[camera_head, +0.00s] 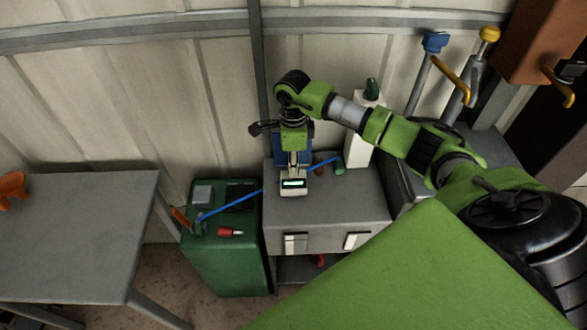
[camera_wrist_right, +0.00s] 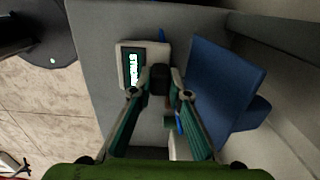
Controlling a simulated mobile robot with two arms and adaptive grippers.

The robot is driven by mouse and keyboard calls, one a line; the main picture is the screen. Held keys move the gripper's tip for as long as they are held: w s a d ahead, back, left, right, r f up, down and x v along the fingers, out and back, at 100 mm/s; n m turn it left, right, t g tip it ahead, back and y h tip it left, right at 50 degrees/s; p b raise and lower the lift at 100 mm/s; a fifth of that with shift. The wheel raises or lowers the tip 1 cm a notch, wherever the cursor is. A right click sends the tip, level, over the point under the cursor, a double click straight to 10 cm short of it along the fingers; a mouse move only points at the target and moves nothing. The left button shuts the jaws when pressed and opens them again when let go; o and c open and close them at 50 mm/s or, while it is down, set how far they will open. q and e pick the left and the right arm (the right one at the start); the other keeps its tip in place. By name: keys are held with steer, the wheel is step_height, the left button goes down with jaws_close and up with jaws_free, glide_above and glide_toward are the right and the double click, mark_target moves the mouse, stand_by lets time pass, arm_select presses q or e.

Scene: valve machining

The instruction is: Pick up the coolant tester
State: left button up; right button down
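My right gripper (camera_head: 292,164) reaches down from above, right behind the display. In the wrist view the right gripper's fingers (camera_wrist_right: 160,86) lean in on both sides of the dark block. I cannot tell whether they touch it. My left gripper is not in view.
The grey cabinet (camera_head: 345,213) carries a blue object (camera_wrist_right: 220,82) beside the gripper and a white post (camera_head: 359,139). A green cart (camera_head: 220,268) with small items stands left of it. A grey table (camera_head: 80,240) is farther left. Lever handles (camera_head: 455,80) rise at right.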

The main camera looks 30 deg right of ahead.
mark_target(289, 186)
steer(key=shift+r+p, duration=0.3)
steer(key=shift+r, duration=0.15)
step_height(289, 186, up, 2)
steer(key=shift+w+d+r+p, duration=0.1)
steer(key=shift+r+p, duration=0.15)
steer(key=shift+p, duration=0.55)
steer(key=s+a+r+p, duration=0.9)
steer(key=a, duration=0.1)
steer(key=shift+s+a+r, duration=0.3)
steer(key=shift+a, duration=0.1)
